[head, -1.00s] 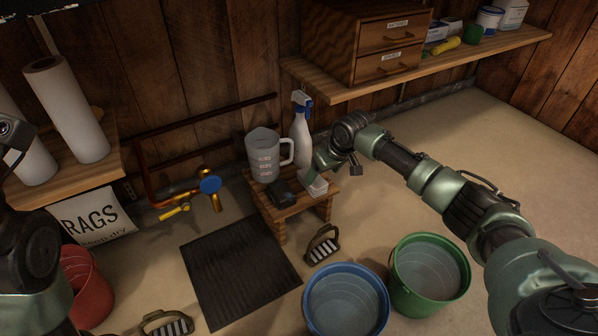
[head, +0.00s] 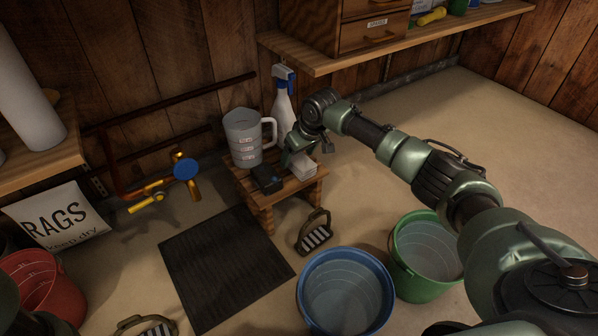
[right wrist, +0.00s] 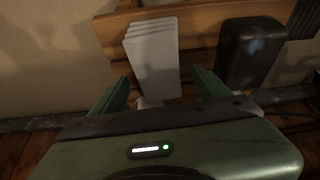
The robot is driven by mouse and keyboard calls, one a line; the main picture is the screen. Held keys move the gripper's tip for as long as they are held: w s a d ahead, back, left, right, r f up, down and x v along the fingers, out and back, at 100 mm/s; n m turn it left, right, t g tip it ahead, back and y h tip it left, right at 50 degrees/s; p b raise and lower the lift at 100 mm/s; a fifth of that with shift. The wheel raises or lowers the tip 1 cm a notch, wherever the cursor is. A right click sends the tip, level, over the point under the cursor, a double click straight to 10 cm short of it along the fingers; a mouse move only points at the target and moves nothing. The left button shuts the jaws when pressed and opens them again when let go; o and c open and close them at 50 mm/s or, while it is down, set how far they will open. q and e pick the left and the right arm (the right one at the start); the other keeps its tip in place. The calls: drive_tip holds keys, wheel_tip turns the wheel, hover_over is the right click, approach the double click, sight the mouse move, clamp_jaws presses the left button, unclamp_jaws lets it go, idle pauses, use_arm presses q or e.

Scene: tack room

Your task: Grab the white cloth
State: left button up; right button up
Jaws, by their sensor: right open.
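The white cloth (head: 305,170) is a small folded white stack on the right side of the low wooden stool (head: 263,198). My right gripper (head: 292,158) is above the stool at the cloth, partly covering it in the head view. In the right wrist view, the layered white cloth (right wrist: 152,58) lies ahead between the two green fingers of my open right gripper (right wrist: 160,86). The fingers stand on either side of its near end. I cannot tell whether they touch it. My left gripper is not in view.
A dark block (head: 267,179) lies left of the cloth, also seen in the right wrist view (right wrist: 250,50). A measuring jug (head: 243,138) and spray bottle (head: 283,105) stand behind.

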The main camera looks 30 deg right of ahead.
drive_tip(key=shift+w+f, duration=0.25)
drive_tip(key=shift+f, duration=0.35)
drive_tip(key=shift+r, duration=0.1)
drive_tip(key=c, duration=1.5)
drive_tip(key=shift+o, duration=0.2)
